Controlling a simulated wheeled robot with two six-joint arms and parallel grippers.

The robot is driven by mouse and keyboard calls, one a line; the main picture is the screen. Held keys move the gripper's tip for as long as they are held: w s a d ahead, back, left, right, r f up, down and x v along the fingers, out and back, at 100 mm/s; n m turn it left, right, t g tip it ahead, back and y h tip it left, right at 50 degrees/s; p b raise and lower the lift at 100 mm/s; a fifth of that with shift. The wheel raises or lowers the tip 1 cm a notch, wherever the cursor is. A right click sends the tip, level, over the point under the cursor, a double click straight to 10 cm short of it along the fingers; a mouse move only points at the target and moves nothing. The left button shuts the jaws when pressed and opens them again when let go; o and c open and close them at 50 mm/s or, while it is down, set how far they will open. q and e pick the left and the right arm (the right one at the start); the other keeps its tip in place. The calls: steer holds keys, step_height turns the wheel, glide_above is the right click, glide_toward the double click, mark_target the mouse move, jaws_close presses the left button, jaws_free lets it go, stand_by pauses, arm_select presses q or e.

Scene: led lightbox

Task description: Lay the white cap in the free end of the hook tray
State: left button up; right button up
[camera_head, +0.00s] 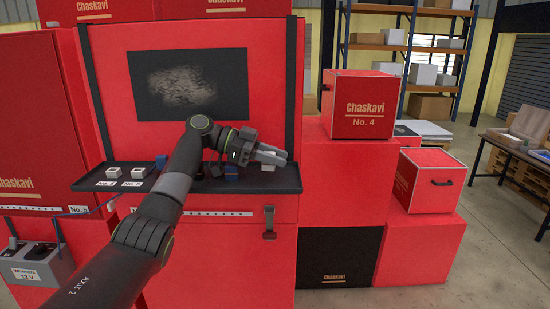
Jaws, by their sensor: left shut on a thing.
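The hook tray (205,187) is a long dark shelf across the front of a red cabinet. Two small white blocks (113,172) (138,172) stand on labelled spots at its left end. My left gripper (272,155) is over the tray's right end, its grey fingers pointing right. It is shut on a small pale piece (268,167), which looks like the white cap; the fingers hide most of it. Whether the piece touches the tray is not clear. My right gripper is not in view.
A blue block (160,161) and another blue piece (231,173) are on the tray, the latter partly under my gripper. A dark panel (190,85) stands behind. Red boxes (362,104) stack to the right. A grey battery box (35,268) is at lower left.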

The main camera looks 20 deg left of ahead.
arm_select(q)
steer(key=shift+d+f+n+g, duration=0.1)
steer(key=shift+f+n+g, duration=0.2)
steer(key=shift+f, duration=0.9)
steer(key=o, duration=0.9)
steer(key=shift+o, duration=0.6)
steer(key=shift+s, duration=0.1)
steer(key=shift+r+b, duration=2.1)
steer(key=shift+r, duration=4.1)
